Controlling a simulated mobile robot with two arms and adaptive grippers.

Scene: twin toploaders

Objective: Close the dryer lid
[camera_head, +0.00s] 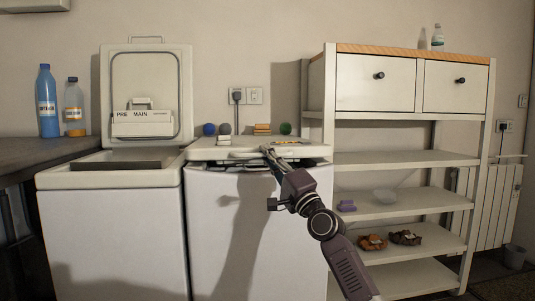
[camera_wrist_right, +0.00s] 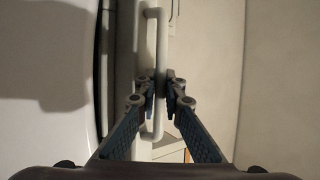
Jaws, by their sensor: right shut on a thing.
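The dryer is the right white toploader (camera_head: 232,225); its lid (camera_head: 225,153) lies almost flat over the body, with a dark gap showing below its front edge. My right gripper (camera_head: 272,153) is at the lid's front right. In the right wrist view my right gripper (camera_wrist_right: 160,82) is shut on the pale lid handle (camera_wrist_right: 153,38), a bar passing between its fingers. The fingers hide part of the bar. My left gripper is not in view.
The left toploader (camera_head: 110,230) has its lid (camera_head: 150,80) standing open, with a PRE/MAIN tray inside. Blue (camera_head: 46,100) and orange (camera_head: 74,108) bottles stand on the dark counter at left. A shelf unit (camera_head: 405,158) stands close at the right.

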